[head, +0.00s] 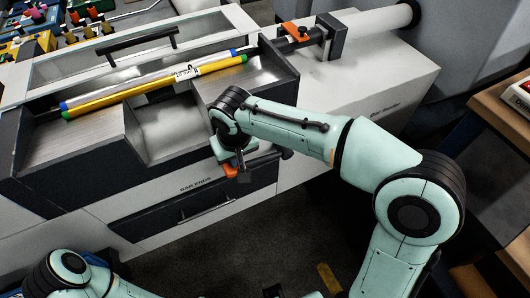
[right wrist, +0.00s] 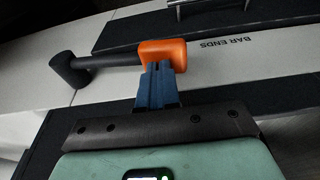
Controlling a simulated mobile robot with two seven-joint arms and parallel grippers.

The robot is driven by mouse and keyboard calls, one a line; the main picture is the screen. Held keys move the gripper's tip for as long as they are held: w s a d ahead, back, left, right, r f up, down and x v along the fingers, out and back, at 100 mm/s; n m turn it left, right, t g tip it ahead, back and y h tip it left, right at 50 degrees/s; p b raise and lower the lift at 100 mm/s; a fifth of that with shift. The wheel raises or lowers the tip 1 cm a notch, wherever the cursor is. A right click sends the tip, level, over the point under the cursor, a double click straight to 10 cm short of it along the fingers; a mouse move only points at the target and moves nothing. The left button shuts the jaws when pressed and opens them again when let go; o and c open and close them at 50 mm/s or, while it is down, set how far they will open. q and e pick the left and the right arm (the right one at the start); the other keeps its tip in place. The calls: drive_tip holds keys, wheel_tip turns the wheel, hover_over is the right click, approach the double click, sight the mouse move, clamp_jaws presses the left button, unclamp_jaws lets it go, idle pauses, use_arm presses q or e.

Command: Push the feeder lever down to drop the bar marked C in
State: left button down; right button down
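The feeder lever has an orange handle (head: 230,171) on a dark rod, at the front of the bar feeder; in the right wrist view the handle (right wrist: 163,50) and rod (right wrist: 105,60) lie nearly level. My right gripper (head: 243,176) is at the handle; in the right wrist view its fingers (right wrist: 160,75) are together and overlap the handle's edge. I cannot tell whether they touch. A yellow bar with green ends (head: 140,92) and a white label lies in the feeder's trough; the label's letter is too small to read. My left gripper is out of view.
A bar with blue ends (head: 215,60) lies just behind the yellow one. A dark drawer (head: 195,212) marked BAR ENDS is below the lever. A grey spindle block (head: 333,37) with an orange clamp (head: 294,31) stands at the back right. A wooden bench (head: 500,110) is at the right.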

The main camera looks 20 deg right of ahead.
drive_tip(key=shift+f, duration=0.1)
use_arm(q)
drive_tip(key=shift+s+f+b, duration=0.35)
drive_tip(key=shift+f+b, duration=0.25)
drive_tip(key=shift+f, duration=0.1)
use_arm(e)
drive_tip(key=shift+x, duration=0.95)
drive_tip(key=shift+s+a, duration=0.1)
drive_tip(key=shift+s, duration=0.1)
